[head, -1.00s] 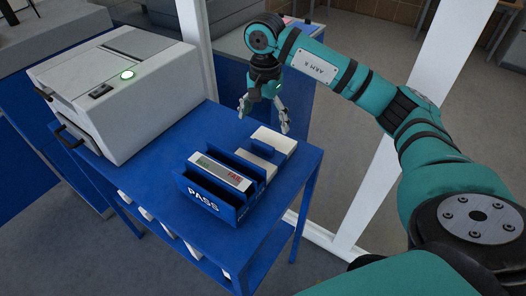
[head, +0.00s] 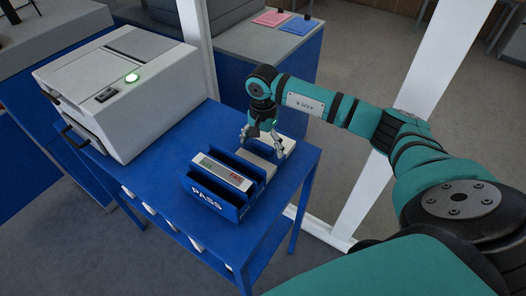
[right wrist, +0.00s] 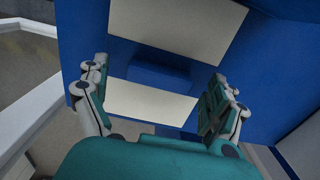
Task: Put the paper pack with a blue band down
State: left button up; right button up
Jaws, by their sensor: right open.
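The white paper pack with a blue band lies flat on the blue table (head: 282,190), just behind the blue PASS tray (head: 208,199). Whether the fingertips touch the pack is unclear. My left gripper is out of view.
A narrow box with red lettering (head: 225,172) lies in the PASS tray. A white machine with a green light (head: 125,95) stands at the table's left. A white post (head: 385,130) rises behind the table. Pink (head: 271,17) and blue (head: 300,25) items lie on the rear counter.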

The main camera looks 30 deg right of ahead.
aim_at(263, 144)
jog(key=shift+r, duration=0.1)
jog(key=c, duration=1.7)
jog(key=shift+w, duration=0.1)
jog(key=shift+c, duration=0.2)
jog(key=shift+r, duration=0.6)
notch_tip(263, 144, up, 17)
jog(key=b, duration=0.4)
jog(key=shift+f, duration=0.15)
